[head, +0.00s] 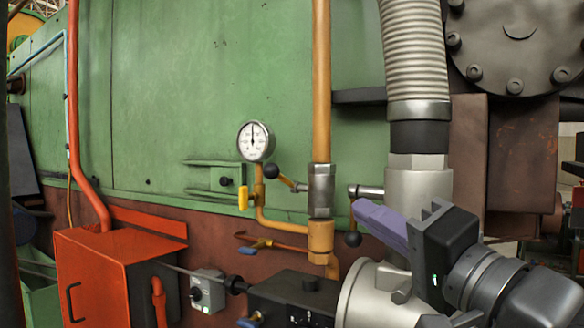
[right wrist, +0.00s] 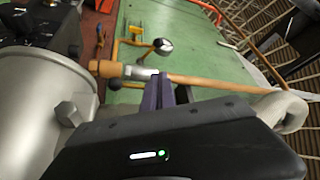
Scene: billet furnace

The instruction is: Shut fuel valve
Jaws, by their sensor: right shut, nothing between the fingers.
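A vertical yellow pipe (head: 321,85) runs down to a grey metal valve body (head: 321,190), also visible in the right wrist view (right wrist: 138,72). A yellow lever with a black ball knob (head: 271,171) sticks out to its left. On its right, a metal stem (head: 367,191) carries another lever, hanging down to a black ball (head: 352,239). I cannot tell which lever belongs to the fuel valve. My right gripper (head: 362,210) is shut and empty, its purple fingers in front of the right lever and hiding part of it. In the right wrist view its fingertips (right wrist: 159,78) overlap the pipe; contact is unclear. My left gripper is out of view.
A pressure gauge (head: 256,141) stands left of the pipe, with a small yellow-handled valve (head: 243,198) below. A thick corrugated hose (head: 416,60) rises on the right. An orange cabinet (head: 100,270) and a switch box (head: 208,291) stand lower left. The green wall (head: 180,100) is mostly clear.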

